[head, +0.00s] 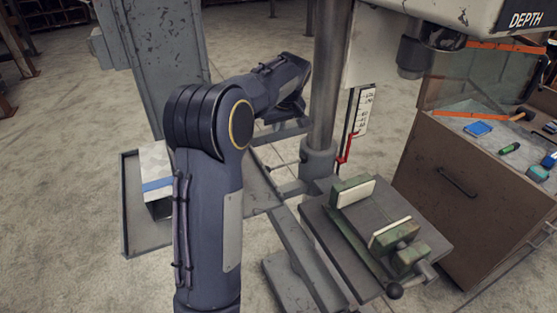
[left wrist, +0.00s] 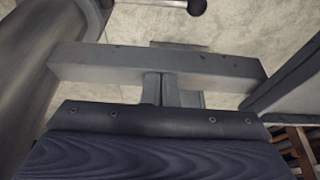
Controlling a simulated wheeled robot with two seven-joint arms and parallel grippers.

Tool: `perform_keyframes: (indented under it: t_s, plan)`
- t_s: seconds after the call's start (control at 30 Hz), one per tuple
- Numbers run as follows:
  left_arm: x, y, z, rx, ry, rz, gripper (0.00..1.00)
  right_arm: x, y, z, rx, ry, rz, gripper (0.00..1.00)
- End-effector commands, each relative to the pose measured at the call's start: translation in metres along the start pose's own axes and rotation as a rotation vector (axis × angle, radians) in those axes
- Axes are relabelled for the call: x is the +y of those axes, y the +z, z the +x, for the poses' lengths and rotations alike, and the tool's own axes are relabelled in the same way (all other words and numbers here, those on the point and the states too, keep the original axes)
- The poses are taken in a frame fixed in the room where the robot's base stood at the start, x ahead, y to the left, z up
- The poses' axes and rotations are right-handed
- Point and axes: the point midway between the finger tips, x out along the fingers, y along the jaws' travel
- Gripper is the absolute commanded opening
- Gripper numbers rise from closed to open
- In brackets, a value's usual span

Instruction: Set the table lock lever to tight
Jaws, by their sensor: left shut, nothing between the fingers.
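In the head view a red lever (head: 345,150) angles down beside the column, just below a small white marked plate (head: 364,108). A thin rod (head: 284,164) also sticks out left from the collar (head: 318,160) on the column; I cannot tell which one is the table lock lever. The plate's lettering is too small to read. My left gripper (head: 290,108) is left of the column, apart from the red lever, its fingertips unclear. In the left wrist view its fingers (left wrist: 160,88) are shut and empty. My right gripper is not in view.
The drill press column (head: 325,75) stands right of my left gripper. A tilted table (head: 325,215) carries a green vise (head: 395,235). A brown cabinet (head: 440,185) with tools stands at right. A ball-ended rod (left wrist: 196,6) shows at the top of the left wrist view.

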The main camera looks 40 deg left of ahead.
Motion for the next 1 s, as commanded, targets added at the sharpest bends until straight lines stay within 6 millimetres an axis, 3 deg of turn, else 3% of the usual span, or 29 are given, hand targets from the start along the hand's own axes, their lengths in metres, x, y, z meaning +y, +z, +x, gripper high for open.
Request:
perform_keyframes:
  t_s: [0.37,0.87,1.0]
  plan:
    - [-0.001,0.0,0.008,-0.002,0.0,0.001,0.0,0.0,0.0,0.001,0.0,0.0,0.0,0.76]
    - [-0.001,0.001,0.105,-0.004,-0.002,0.002,0.0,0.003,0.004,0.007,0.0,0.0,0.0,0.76]
    - [0.0,0.025,0.096,-0.003,0.004,0.006,0.0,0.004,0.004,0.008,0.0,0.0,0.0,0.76]
